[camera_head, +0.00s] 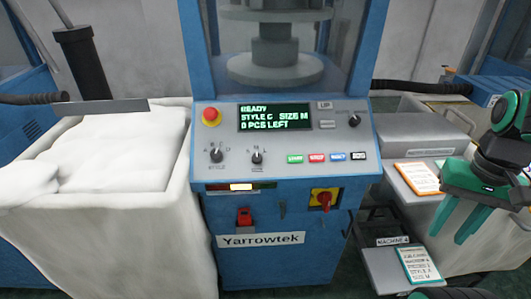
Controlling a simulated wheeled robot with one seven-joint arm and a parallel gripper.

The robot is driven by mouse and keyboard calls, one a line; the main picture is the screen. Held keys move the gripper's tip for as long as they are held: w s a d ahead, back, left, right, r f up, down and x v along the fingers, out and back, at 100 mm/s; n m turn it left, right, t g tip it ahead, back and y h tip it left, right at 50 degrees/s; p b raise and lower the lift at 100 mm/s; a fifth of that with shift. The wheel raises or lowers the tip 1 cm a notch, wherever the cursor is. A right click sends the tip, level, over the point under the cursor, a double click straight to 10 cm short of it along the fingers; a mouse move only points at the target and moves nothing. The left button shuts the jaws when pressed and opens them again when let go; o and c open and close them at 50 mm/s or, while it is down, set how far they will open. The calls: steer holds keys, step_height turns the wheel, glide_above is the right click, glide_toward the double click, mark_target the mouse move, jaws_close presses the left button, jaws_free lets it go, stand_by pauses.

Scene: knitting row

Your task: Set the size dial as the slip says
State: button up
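The size dial (257,157) is the right one of two black knobs at the lower left of the machine's grey panel. Its small marks are hard to read. The style dial (216,155) is left of it. The display (275,117) reads READY, STYLE C, SIZE M, 0 PCS LEFT. A teal-edged slip (418,265) lies at the lower right by the machine sign; its last lines seem to read STYLE A, SIZE M. My gripper (453,237), with teal fingers, hangs at the right, apart from the panel. Its fingers are spread and nothing shows between them.
A red stop button (211,116), another knob (354,119) and a row of coloured buttons (326,157) share the panel. A red-yellow switch (324,199) sits below. An orange-edged card (418,177) lies right. A white-filled bin (70,240) stands left. The panel front is clear.

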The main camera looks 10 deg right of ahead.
steer(key=shift+o, duration=1.2)
steer(key=shift+s+r, duration=0.15)
steer(key=shift+s, duration=0.15)
steer(key=w+a+r+n+t, duration=0.1)
steer(key=w+a+r, duration=0.2)
steer(key=w, duration=0.7)
steer(key=n+t, duration=0.3)
steer(key=t, duration=0.1)
glide_toward(257, 157)
steer(key=shift+y, duration=0.4)
steer(key=x, duration=0.8)
steer(key=shift+d+f, duration=0.3)
steer(key=shift+f, duration=0.1)
steer(key=shift+c, duration=0.2)
